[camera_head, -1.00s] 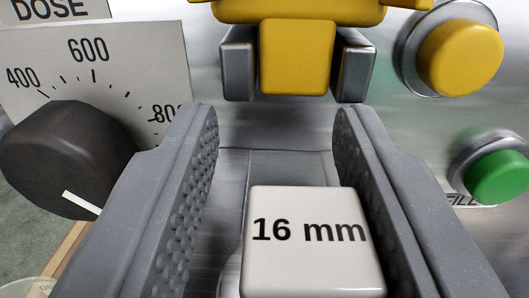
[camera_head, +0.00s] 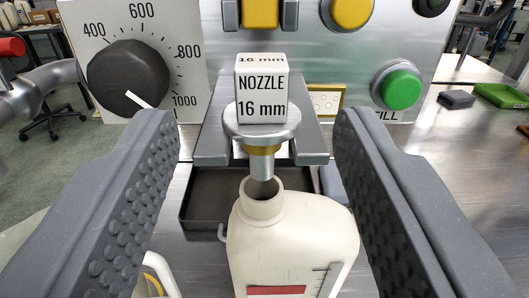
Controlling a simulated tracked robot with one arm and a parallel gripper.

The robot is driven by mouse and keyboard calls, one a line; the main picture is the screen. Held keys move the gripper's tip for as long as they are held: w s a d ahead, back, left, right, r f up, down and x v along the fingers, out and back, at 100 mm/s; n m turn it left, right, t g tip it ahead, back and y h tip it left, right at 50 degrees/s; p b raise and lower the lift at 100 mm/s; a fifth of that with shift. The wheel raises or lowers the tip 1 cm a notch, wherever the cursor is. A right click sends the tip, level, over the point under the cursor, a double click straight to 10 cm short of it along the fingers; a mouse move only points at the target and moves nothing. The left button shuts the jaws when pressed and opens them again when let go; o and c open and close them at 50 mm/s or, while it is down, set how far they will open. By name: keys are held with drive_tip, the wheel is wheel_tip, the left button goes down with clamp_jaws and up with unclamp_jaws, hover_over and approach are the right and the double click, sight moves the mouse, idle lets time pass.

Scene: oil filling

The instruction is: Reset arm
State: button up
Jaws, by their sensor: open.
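My gripper (camera_head: 257,135) is open, with its two grey padded fingers at the left and right of the view and nothing gripped between them. Beyond the fingers, a white block (camera_head: 262,90) marked "NOZZLE 16 mm" sits on a round metal flange (camera_head: 262,122). A nozzle tip (camera_head: 261,165) points down from it, over the open neck of a cream bottle (camera_head: 290,240). I cannot tell whether the tip enters the neck. The bottle stands upright between and below my fingers.
Behind is a metal panel with a black dose dial (camera_head: 128,80), a yellow button (camera_head: 349,12) and a green button (camera_head: 401,89). A dark tray (camera_head: 200,200) lies under the nozzle. A white handle (camera_head: 160,272) shows at lower left.

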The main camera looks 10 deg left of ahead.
drive_tip(key=shift+s, duration=2.15)
drive_tip(key=w+d+r+g, duration=0.1)
drive_tip(key=w+d+r, duration=0.25)
drive_tip(key=r, duration=0.35)
drive_tip(key=w+d+r+m+y, duration=0.1)
drive_tip(key=w+d+r, duration=0.1)
drive_tip(key=d+r, duration=0.35)
drive_tip(key=w+d+r+g, duration=0.1)
drive_tip(key=w+d+r, duration=0.2)
drive_tip(key=r, duration=0.5)
drive_tip(key=s+d+r+h, duration=0.1)
drive_tip(key=s+d+r, duration=0.2)
drive_tip(key=d+r, duration=0.3)
drive_tip(key=s+d+r+m+h, duration=0.1)
drive_tip(key=s+d+r, duration=0.3)
drive_tip(key=d, duration=0.7)
drive_tip(key=s+d+r+h, duration=0.3)
drive_tip(key=d+r, duration=0.5)
drive_tip(key=shift+s+d+m, duration=0.15)
drive_tip(key=shift+s+m, duration=0.2)
drive_tip(key=shift+m, duration=0.05)
